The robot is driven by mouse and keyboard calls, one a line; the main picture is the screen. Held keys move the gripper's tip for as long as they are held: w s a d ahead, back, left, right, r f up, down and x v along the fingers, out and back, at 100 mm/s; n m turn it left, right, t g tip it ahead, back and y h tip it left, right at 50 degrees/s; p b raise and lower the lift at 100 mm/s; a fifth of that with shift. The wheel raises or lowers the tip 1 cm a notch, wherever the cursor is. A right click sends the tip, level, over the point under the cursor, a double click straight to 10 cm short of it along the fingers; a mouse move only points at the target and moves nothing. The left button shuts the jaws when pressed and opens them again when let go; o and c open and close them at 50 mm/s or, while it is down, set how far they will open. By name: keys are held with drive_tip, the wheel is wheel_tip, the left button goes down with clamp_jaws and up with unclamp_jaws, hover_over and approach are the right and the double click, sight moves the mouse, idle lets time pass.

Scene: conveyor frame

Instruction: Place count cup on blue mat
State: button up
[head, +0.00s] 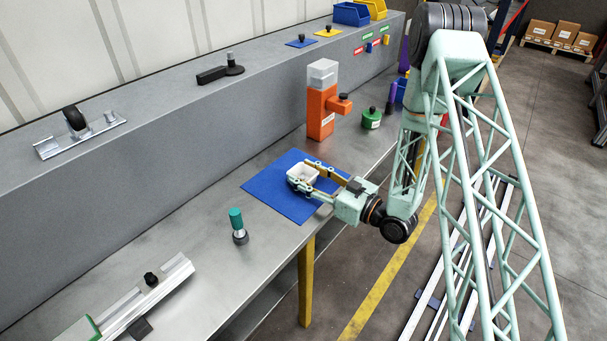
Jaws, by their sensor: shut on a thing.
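The blue mat (270,187) lies flat on the grey metal table. A small whitish cup (300,174), which looks like the count cup, is between the fingers of my gripper (303,178) over the middle of the mat. My gripper comes in from the right and is shut on the cup, with a finger on each side of it. The cup looks upright. I cannot tell whether its base touches the mat or hangs just above it.
An orange dispenser (318,112) stands behind the mat, with a green container (371,118) to its right. A green-topped tool (237,225) stands left of the mat. A metal rail (150,290) lies at the front left.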

drive_tip(key=shift+f, duration=0.2)
drive_tip(key=o, duration=0.9)
drive_tip(key=shift+r, duration=0.2)
drive_tip(key=shift+s+d, duration=0.1)
drive_tip(key=shift+d, duration=0.05)
drive_tip(key=shift+p+v, duration=0.45)
drive_tip(key=shift+v, duration=5.4)
